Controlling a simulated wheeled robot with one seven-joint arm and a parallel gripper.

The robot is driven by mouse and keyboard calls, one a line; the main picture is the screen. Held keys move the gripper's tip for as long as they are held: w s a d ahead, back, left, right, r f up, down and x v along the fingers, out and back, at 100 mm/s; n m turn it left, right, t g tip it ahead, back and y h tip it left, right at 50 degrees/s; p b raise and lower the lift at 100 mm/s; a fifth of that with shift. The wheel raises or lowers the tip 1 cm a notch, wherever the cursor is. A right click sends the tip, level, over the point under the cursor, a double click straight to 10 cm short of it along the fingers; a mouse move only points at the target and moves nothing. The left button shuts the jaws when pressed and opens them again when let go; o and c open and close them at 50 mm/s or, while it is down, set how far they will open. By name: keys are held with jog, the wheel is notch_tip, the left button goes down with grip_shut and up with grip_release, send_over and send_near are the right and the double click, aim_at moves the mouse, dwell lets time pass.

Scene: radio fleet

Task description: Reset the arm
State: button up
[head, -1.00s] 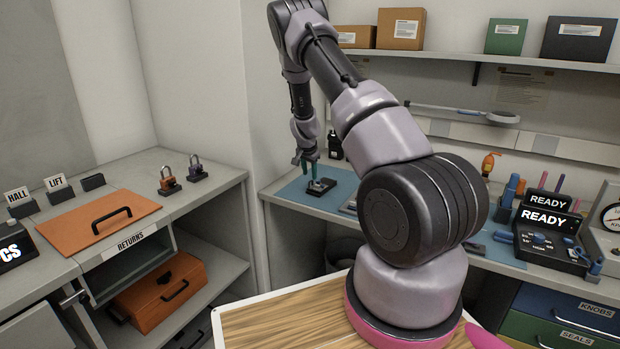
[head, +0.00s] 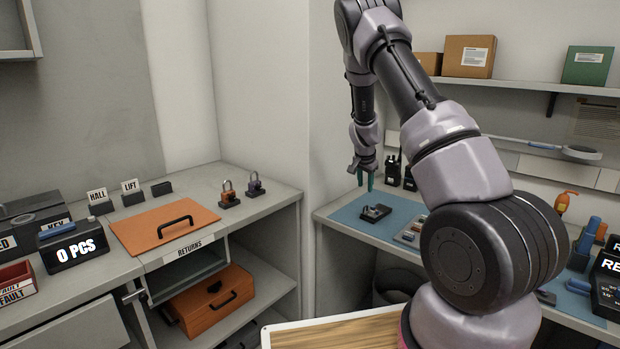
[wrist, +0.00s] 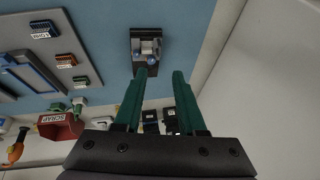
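My gripper (head: 366,180) hangs from my raised arm above the blue mat (head: 349,213) on the right bench. In the wrist view its two green fingers (wrist: 155,100) stand apart with nothing between them, so it is open and empty. A small dark device in a stand (head: 376,212) lies on the mat below the gripper. It also shows beyond the fingertips in the wrist view (wrist: 146,50), apart from them.
The left bench holds an orange lid (head: 165,226), two padlocks (head: 229,194) and a counter reading 0 PCS (head: 75,247). An orange case (head: 210,300) sits on the shelf below. Black radios (head: 393,168) stand behind the mat. A red scrap bin (wrist: 60,127) shows in the wrist view.

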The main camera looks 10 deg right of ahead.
jog(key=s+a+r+n+y, duration=0.1)
jog(key=s+a+r, duration=0.2)
jog(key=s+r, duration=0.35)
jog(key=s+a+r+n+t+y, duration=0.1)
jog(key=s+a+r, duration=0.15)
jog(key=r, duration=0.75)
jog(key=s+a+r+y, duration=0.2)
jog(key=s+a+r, duration=0.1)
jog(key=s+r, duration=0.4)
jog(key=s+a+r+n, duration=0.1)
jog(key=s+a+r, duration=0.1)
jog(key=s, duration=0.6)
jog(key=s+a+r+n+t, duration=0.1)
jog(key=s+r, duration=0.3)
jog(key=s, duration=0.4)
jog(key=s+a+r+n, duration=0.2)
jog(key=s+r+n, duration=0.1)
jog(key=s, duration=0.6)
jog(key=shift+a+r+t, duration=0.35)
jog(key=shift+r+t, duration=0.05)
